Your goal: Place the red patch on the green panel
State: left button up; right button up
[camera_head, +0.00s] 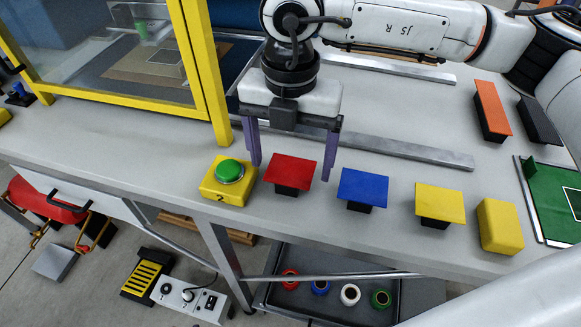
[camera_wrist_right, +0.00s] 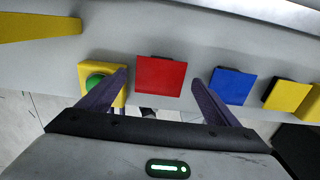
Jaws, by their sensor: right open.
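The red patch (camera_head: 291,171) is a flat square on a dark block near the front edge of the table. In the right wrist view the red patch (camera_wrist_right: 161,77) shows between the two purple fingers. My right gripper (camera_head: 292,158) is open and above the red patch, one finger on each side; it also shows in the right wrist view (camera_wrist_right: 160,82). I cannot tell whether a finger touches it. The green panel (camera_head: 556,203) lies at the right end of the table, with a white outline on it, partly cut off by the picture edge. My left gripper is not in view.
A green button on a yellow box (camera_head: 228,182) stands just left of the red patch. A blue patch (camera_head: 363,187), a yellow patch (camera_head: 440,203) and a yellow block (camera_head: 499,226) stand to the right. Metal rails (camera_head: 400,151) and a yellow-framed enclosure (camera_head: 205,70) lie behind.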

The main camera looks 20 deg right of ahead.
jog(key=shift+f, duration=0.1)
jog(key=c, duration=1.2)
